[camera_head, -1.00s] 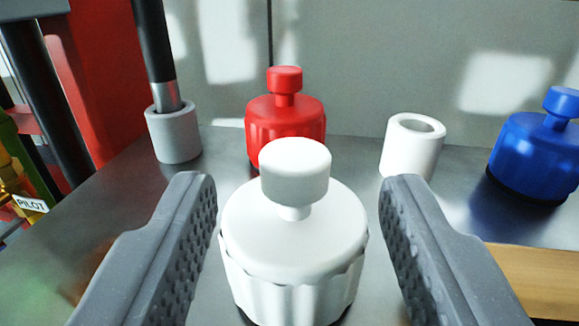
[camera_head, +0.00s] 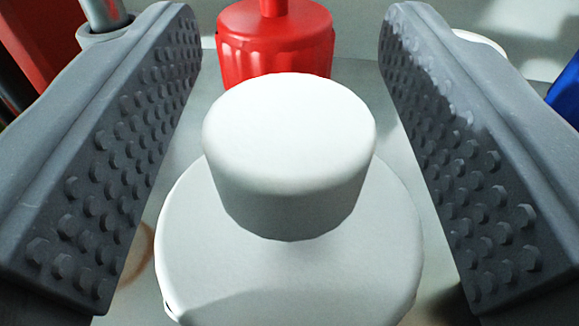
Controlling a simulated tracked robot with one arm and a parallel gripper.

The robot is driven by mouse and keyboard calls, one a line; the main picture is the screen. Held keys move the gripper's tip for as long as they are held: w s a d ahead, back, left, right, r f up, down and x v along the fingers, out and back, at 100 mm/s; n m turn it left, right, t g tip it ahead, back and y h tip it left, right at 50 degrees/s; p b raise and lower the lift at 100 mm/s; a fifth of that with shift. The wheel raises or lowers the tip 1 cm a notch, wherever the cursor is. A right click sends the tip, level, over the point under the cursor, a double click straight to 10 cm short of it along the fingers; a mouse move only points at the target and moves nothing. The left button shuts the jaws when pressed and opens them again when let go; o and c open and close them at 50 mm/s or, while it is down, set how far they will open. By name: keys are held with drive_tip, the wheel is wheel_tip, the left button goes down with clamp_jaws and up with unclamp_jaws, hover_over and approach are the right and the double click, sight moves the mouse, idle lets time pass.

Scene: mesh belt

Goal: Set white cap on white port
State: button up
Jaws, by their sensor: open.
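The white cap (camera_head: 290,265) fills the lower middle of the view, with its round knob (camera_head: 290,150) on top. My gripper (camera_head: 290,40) is open, with one textured finger on each side of the knob. Visible gaps separate both fingers from the knob. The cap's lower part is cut off by the bottom edge. A white hollow cylinder, which may be the white port, is mostly hidden behind the right finger; only a bit of its rim (camera_head: 480,41) shows.
A red cap (camera_head: 275,45) stands just behind the white cap on the metal surface. A blue cap (camera_head: 567,95) shows at the right edge. A grey holder (camera_head: 105,30) with a rod stands at the upper left. A wall is behind.

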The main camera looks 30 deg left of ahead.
clamp_jaws()
drive_tip(key=shift+r, duration=0.45)
wheel_tip(320, 180, up, 3)
drive_tip(key=shift+r+p, duration=0.1)
drive_tip(key=shift+p, duration=0.8)
drive_tip(key=s+a+b, duration=0.1)
drive_tip(key=s+b, duration=1.1)
drive_tip(key=s, duration=0.3)
drive_tip(key=shift+s+r, duration=0.3)
drive_tip(key=shift+s, duration=0.1)
